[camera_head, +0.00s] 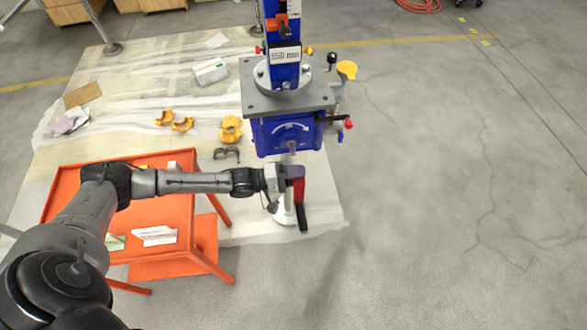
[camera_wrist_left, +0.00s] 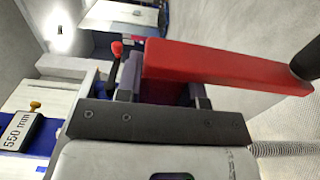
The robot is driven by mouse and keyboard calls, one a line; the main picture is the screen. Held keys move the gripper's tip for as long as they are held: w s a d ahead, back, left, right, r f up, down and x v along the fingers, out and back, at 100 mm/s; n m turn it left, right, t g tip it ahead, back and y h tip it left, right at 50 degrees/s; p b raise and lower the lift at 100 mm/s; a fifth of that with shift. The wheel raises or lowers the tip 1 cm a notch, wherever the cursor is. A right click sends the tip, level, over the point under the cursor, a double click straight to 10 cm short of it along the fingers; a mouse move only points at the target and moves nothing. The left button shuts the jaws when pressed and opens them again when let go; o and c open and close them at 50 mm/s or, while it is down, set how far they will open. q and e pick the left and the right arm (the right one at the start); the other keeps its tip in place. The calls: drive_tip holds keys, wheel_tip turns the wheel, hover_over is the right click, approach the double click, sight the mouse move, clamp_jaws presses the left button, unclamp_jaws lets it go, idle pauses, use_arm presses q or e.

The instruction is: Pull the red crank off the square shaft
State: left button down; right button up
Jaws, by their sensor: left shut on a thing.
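The red crank (camera_head: 298,181) is in front of the blue screw jack housing (camera_head: 287,135), with its dark handle (camera_head: 303,217) hanging down. In the left wrist view the red crank (camera_wrist_left: 225,66) crosses the upper right, with the black handle (camera_wrist_left: 307,60) at its far end. My left gripper (camera_head: 284,177) is shut on the red crank near its hub end. A short grey shaft (camera_head: 291,147) shows on the near face of the housing, just above the crank. Gripper and crank hide the hub, so I cannot tell whether the shaft is inside it. My right gripper is not in view.
An orange table (camera_head: 172,211) stands left, under my left arm. Yellow parts (camera_head: 230,128) and a dark clamp-like part (camera_head: 226,153) lie on the floor sheet behind it. The jack has a grey plate (camera_head: 255,100) and small side knobs. The floor at right is clear.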

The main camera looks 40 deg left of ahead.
sight(300, 184)
use_arm(q)
drive_tip(key=shift+s+d+r+p, duration=0.2)
drive_tip(key=shift+s+d+p, duration=0.8)
drive_tip(key=shift+d, duration=0.2)
drive_tip(key=shift+s+d+f+p, duration=0.15)
drive_tip(key=shift+s+d+p, duration=0.25)
drive_tip(key=shift+d, duration=0.15)
